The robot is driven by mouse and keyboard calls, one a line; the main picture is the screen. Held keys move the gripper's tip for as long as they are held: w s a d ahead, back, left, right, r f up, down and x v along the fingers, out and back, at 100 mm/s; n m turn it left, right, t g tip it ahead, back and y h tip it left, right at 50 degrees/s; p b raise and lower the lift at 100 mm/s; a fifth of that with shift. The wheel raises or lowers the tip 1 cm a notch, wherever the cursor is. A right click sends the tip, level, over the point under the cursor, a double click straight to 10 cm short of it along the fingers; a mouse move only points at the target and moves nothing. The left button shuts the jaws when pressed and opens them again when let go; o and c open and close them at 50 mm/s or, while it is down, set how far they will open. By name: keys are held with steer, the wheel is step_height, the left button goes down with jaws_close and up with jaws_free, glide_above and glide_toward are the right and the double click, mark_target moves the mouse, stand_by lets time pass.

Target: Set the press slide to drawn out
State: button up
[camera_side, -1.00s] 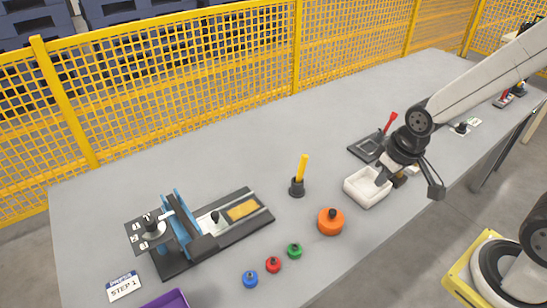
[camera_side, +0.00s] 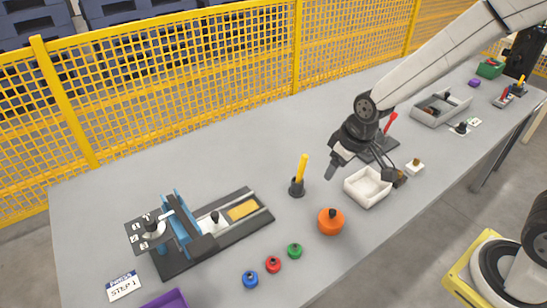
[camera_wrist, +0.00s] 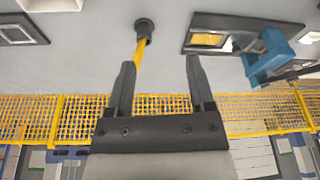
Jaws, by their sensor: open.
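The press (camera_side: 190,235) stands at the left of the bench in the side view, with a dark base and a blue frame. Its pale slide with a black knob (camera_side: 214,217) lies in the track beside the frame, between the frame and a yellow pad (camera_side: 242,210). My gripper (camera_side: 332,177) is open and empty above the bench, right of the press and well apart from it. In the wrist view my gripper (camera_wrist: 160,65) has spread fingers, and the press's blue frame (camera_wrist: 268,58) shows at upper right. The slide is partly cut off there.
A yellow lever (camera_side: 302,168) in a black socket stands between my gripper and the press. A white tray (camera_side: 367,187) and an orange round part (camera_side: 331,222) are close by. Blue, red and green knobs lie in front of the press. A yellow mesh fence (camera_side: 180,90) runs behind.

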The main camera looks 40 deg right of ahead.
steer(key=w+a+f+n+y, duration=0.1)
steer(key=w+a+f+n, duration=0.25)
steer(key=w+a, duration=0.65)
steer(key=n+y, duration=0.1)
steer(key=n, duration=0.2)
glide_toward(215, 213)
steer(key=shift+a+f, duration=0.15)
steer(key=shift+f, duration=0.55)
steer(key=shift+f, duration=0.1)
steer(key=shift+x, duration=3.8)
steer(key=shift+w+a, duration=0.1)
jaws_close()
